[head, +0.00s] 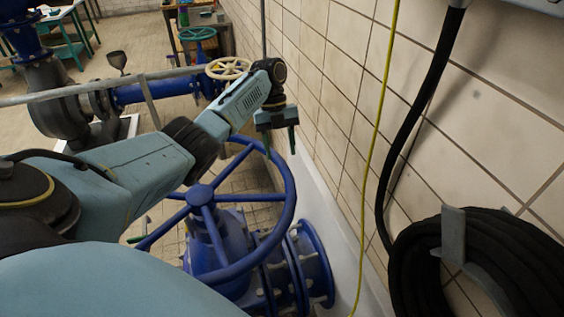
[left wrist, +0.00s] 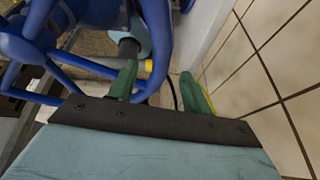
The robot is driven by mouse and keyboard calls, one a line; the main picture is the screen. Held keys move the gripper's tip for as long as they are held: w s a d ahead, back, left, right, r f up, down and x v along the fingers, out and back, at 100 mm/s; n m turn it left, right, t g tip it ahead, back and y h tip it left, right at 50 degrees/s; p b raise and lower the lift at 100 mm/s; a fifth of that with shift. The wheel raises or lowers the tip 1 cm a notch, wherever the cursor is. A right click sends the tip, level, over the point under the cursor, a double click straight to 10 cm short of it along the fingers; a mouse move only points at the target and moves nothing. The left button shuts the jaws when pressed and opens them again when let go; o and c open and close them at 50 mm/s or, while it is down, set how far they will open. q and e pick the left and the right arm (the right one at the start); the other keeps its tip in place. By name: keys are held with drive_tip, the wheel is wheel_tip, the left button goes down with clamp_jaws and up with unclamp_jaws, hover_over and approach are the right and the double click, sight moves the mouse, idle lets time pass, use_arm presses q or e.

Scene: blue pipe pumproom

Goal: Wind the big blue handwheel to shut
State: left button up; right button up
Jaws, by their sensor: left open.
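The big blue handwheel (head: 291,199) stands in the middle of the head view, with its spokes meeting at a hub above a blue valve body (head: 235,245). My left arm covers part of its rim on the left. My left gripper (head: 281,150) is above the far right part of the rim, fingers pointing down, open and empty. My right gripper is out of view.
A tiled wall (head: 345,75) runs close along the right, with a yellow cable (head: 377,150) and a coiled black hose (head: 415,265) on it. A cream handwheel (head: 229,68), a teal handwheel (head: 197,34) and blue piping (head: 155,91) stand farther back.

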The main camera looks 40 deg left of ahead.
use_arm(q)
drive_tip(key=p+v, duration=0.1)
drive_tip(key=v, duration=0.7)
drive_tip(key=shift+r, duration=0.25)
drive_tip(key=shift+w+a, duration=0.1)
drive_tip(key=shift+c, duration=0.4)
